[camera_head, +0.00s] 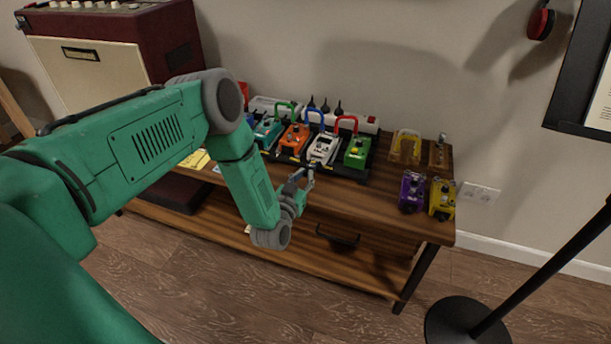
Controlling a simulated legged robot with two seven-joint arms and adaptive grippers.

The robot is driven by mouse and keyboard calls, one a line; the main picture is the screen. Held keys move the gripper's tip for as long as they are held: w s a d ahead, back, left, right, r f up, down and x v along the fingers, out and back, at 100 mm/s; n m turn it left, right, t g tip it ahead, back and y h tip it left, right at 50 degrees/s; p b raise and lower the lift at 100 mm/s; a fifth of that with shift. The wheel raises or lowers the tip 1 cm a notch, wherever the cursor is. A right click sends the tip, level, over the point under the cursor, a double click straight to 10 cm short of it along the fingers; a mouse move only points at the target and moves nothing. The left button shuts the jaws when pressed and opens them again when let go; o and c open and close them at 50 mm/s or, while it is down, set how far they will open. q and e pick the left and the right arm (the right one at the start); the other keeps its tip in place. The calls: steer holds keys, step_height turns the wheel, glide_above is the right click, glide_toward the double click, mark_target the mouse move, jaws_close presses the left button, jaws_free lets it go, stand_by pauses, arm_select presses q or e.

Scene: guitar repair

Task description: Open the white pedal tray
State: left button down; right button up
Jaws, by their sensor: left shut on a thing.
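The white pedal (323,148) sits on the black pedalboard (354,172) on the wooden table, between an orange and a green pedal. My left gripper (308,176) is just in front of and below the white pedal, at the front edge of the board. It is shut on a small part there, which looks like the white pedal's tray; the fingers mostly hide it. The tray looks closed, though its front is too small to be sure. My right gripper is not in view.
The orange pedal (294,138) and green pedal (358,152) flank the white one closely. Purple (412,192) and yellow (442,199) pedals stand at the table's right end. A red amplifier (120,45) is at back left. A black stand (468,322) is on the floor.

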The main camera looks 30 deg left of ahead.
arm_select(q)
steer(key=shift+s+d+r, duration=0.1)
steer(key=shift+s+r, duration=0.1)
steer(key=shift+s, duration=0.15)
steer(key=shift+w+d+f, duration=0.2)
steer(key=shift+w+d, duration=0.05)
steer(key=shift+w, duration=0.05)
steer(key=c, duration=1.5)
jaws_free()
steer(key=shift+s+r, duration=0.1)
steer(key=shift+a, duration=0.2)
steer(key=shift+s, duration=0.25)
steer(key=s+d, duration=0.2)
steer(key=s, duration=0.9)
steer(key=shift+d, duration=0.15)
steer(key=shift+s, duration=0.1)
